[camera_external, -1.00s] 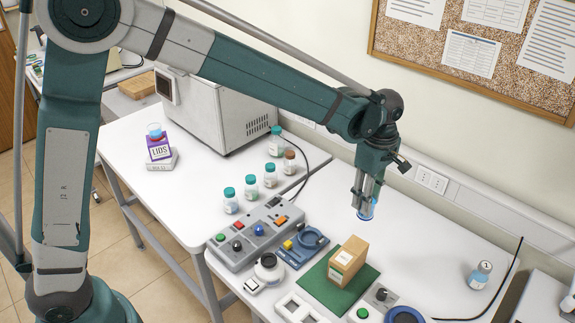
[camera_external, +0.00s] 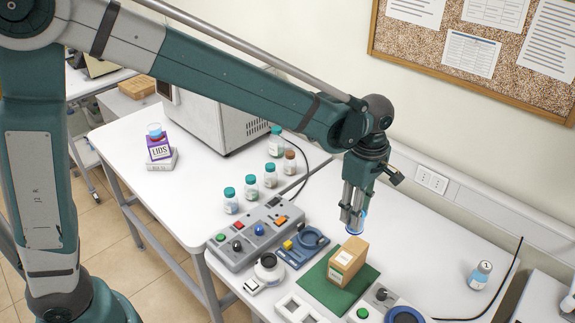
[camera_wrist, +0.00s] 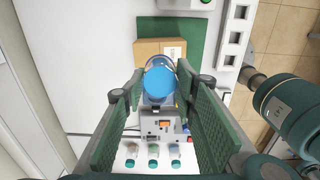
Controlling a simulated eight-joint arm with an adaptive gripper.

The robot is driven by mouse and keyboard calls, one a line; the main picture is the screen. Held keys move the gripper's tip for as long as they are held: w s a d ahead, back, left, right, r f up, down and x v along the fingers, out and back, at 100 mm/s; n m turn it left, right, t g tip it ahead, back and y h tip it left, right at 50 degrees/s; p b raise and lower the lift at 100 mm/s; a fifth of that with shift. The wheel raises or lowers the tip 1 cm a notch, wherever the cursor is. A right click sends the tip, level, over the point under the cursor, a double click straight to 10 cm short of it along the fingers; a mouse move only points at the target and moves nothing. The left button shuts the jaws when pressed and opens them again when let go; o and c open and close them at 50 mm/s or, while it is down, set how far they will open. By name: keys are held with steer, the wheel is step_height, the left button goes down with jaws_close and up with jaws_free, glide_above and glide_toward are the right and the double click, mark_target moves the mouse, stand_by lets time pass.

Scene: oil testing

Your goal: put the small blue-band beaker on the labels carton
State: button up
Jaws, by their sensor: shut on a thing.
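The small blue-band beaker (camera_external: 361,224) is held by my gripper (camera_external: 353,216), upright or nearly so, above the carton in the external view. In the wrist view the beaker's blue top (camera_wrist: 160,82) shows between the two green finger pads of my gripper (camera_wrist: 158,105). A brown carton with a white label (camera_external: 348,257) stands on a green mat (camera_external: 318,287). In the wrist view the carton (camera_wrist: 148,48) is partly hidden behind the beaker. The beaker appears apart from the carton, with a small gap below it.
A grey control box (camera_external: 255,234) and a blue fixture (camera_external: 303,246) stand left of the carton. Several capped bottles stand behind. A purple LIDS box (camera_external: 159,148) with a beaker on it is at far left.

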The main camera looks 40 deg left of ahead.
steer(key=shift+f, duration=2.9)
steer(key=shift+f, duration=2.1)
steer(key=shift+f, duration=0.2)
steer(key=o, duration=0.9)
steer(key=shift+r, duration=0.25)
step_height(320, 180, up, 12)
steer(key=shift+f, duration=0.1)
